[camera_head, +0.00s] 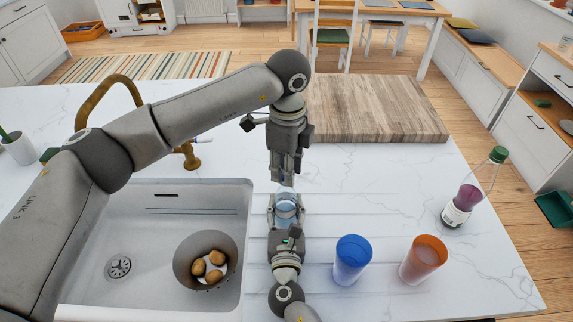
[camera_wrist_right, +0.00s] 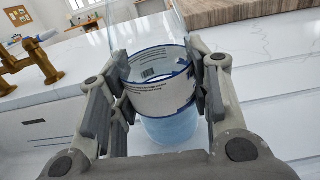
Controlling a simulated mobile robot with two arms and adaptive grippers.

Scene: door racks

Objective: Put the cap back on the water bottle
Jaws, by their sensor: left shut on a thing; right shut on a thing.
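The water bottle (camera_wrist_right: 160,97) is clear with a white, blue-edged label and pale blue water low inside. It stands upright between the fingers of my right gripper (camera_wrist_right: 160,92), which is shut around its label. In the head view the bottle (camera_head: 287,209) is seen from above, at the right side of the sink. My left gripper (camera_head: 284,181) points down directly above the bottle and is shut on the cap, which its fingers mostly hide. Whether the cap touches the bottle's mouth cannot be told. The bottle's top is out of the wrist view.
A sink (camera_head: 150,253) with a pot (camera_head: 183,262) of several potatoes is to the left, with a brass tap (camera_head: 105,90). A blue cup (camera_head: 352,258), an orange cup (camera_head: 424,258) and a green-capped bottle (camera_head: 466,197) stand right. A wooden board (camera_head: 375,107) lies behind.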

